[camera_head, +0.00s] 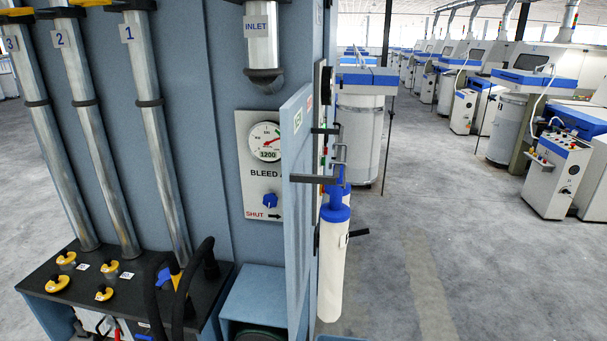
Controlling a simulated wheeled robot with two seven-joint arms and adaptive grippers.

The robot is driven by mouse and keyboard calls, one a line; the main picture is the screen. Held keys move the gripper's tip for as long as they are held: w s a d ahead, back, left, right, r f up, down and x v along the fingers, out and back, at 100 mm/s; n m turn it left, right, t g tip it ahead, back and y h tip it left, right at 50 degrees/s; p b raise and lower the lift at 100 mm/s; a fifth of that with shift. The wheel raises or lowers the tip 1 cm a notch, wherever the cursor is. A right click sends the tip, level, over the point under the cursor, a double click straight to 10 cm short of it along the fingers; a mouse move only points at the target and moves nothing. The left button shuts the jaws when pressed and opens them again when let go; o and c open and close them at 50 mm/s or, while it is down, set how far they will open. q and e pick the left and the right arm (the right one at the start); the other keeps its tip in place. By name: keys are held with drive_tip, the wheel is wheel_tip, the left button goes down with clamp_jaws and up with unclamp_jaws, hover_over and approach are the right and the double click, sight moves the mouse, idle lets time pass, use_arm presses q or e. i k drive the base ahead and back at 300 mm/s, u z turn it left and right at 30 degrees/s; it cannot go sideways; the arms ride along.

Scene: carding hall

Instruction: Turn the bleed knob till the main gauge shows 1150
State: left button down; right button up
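The main gauge (265,141) is a round white dial on a pale panel (259,182) at the centre of the blue cabinet. Its red needle points to the upper right, and the box on its face reads 1200. The blue bleed knob (270,200) sits below it, under lettering that starts "BLEED" and is partly hidden by the open door. A red "SHUT" with a black arrow pointing right is under the knob.
An open blue door (298,220) stands just right of the panel. An inlet pipe (262,40) hangs above it. Black hoses (205,265) and yellow knobs (57,284) are at lower left. A white cylinder with a blue top (333,260) hangs beyond the door.

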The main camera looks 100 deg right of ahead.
sight(271, 200)
drive_tip(key=z, duration=3.05)
drive_tip(key=i, duration=1)
